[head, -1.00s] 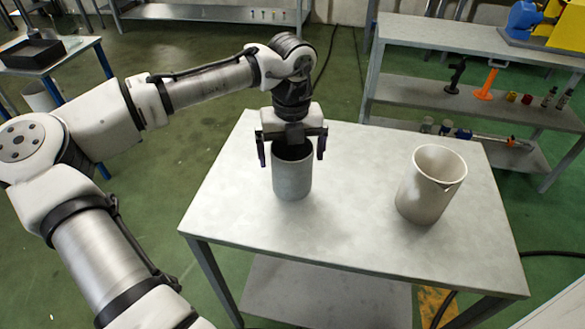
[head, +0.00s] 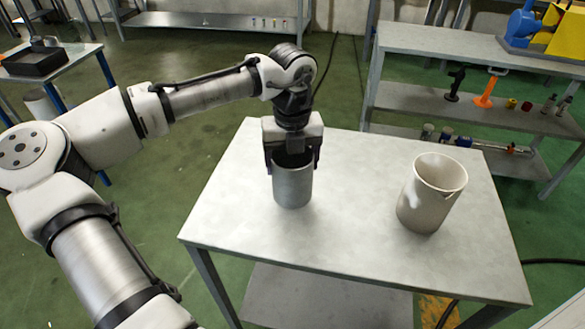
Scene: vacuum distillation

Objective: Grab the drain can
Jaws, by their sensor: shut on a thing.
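A grey metal can (head: 293,187), open at the top, stands upright on the left part of the metal table (head: 350,235). My gripper (head: 293,164) points straight down over it and is shut on its upper part, one finger on each side of the rim. The gripper body hides part of the can's mouth. A larger, pale beaker-like can with a spout (head: 428,200) stands upright to the right on the same table, apart from my gripper. The frames do not label which can is the drain can.
A grey shelf unit (head: 440,40) with small tools and bottles stands behind to the right. A side table with a black tray (head: 35,58) is at the far left. The tabletop between the two cans is clear.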

